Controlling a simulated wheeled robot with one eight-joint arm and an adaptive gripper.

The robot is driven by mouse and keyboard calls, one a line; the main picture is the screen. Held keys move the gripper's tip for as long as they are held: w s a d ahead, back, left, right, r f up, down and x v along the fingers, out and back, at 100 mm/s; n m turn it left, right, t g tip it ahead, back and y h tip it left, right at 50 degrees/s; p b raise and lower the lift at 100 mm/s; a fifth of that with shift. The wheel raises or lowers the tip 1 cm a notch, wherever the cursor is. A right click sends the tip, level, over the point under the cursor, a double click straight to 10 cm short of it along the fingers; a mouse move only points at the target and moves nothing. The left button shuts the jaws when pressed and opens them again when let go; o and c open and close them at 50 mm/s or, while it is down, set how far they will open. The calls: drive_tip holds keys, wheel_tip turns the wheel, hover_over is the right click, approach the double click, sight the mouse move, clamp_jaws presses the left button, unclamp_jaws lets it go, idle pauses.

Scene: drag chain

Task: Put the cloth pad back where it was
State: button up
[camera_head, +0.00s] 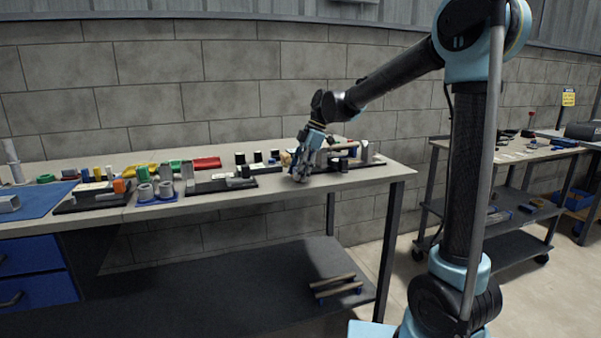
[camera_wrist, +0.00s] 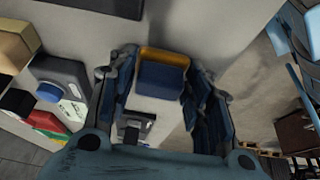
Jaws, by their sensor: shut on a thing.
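My gripper (camera_head: 303,168) is low over the front right part of the workbench in the head view. In the wrist view, the two fingers of my gripper (camera_wrist: 161,66) stand on either side of a small blue block-like piece with an orange-brown edge, which I take to be the cloth pad (camera_wrist: 161,78). The fingers are shut on it. The pad is too small or hidden to make out in the head view. Whether it touches the bench top is not clear.
The workbench (camera_head: 228,205) carries black trays with small parts left of my gripper and a fixture (camera_head: 345,155) close to its right. In the wrist view, a grey-black part (camera_wrist: 62,85) lies left of the fingers. A second cart (camera_head: 510,150) stands at the right.

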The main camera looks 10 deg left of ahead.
drive_tip(key=shift+s+d+f, duration=0.15)
drive_tip(key=shift+s+f, duration=0.05)
drive_tip(key=shift+f, duration=0.1)
drive_tip(key=shift+c, duration=0.5)
drive_tip(key=o, duration=1.1)
drive_tip(key=shift+c, duration=0.2)
drive_tip(key=shift+o, duration=1.1)
drive_tip(key=shift+f, duration=0.15)
drive_tip(key=shift+w+f, duration=0.1)
drive_tip(key=shift+w, duration=0.2)
drive_tip(key=shift+s, duration=0.1)
drive_tip(key=shift+r, duration=0.2)
drive_tip(key=shift+r, duration=0.2)
drive_tip(key=v, duration=1.7)
drive_tip(key=shift+a+r, duration=0.25)
drive_tip(key=shift+r, duration=0.2)
